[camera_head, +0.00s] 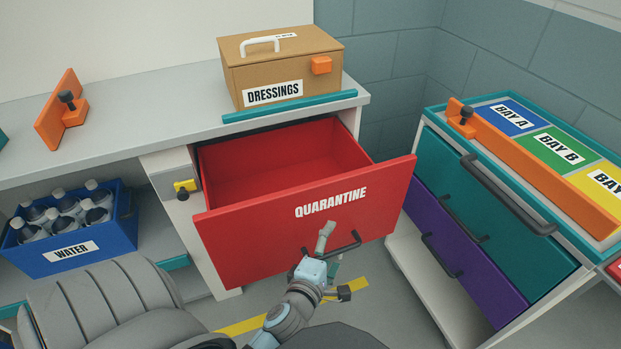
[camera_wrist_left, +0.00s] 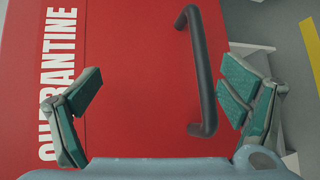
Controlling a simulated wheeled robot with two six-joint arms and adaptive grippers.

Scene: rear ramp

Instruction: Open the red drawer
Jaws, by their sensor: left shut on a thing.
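The red drawer (camera_head: 305,225), labelled QUARANTINE, stands pulled well out of the grey-white cabinet, and its empty-looking inside shows in the head view. Its front also fills much of the left wrist view (camera_wrist_left: 140,60). In the left wrist view the handle (camera_wrist_left: 201,75) stands upright between the teal-padded fingers, closer to the right one. The fingers partly hide the handle in the head view. My right gripper is not in view.
A DRESSINGS box (camera_head: 280,70) sits on the worktop above the drawer. A yellow latch (camera_head: 185,186) is on the cabinet left of the drawer. A blue WATER crate (camera_head: 65,255) with bottles is lower left. A teal and purple drawer unit (camera_head: 480,215) stands close on the right.

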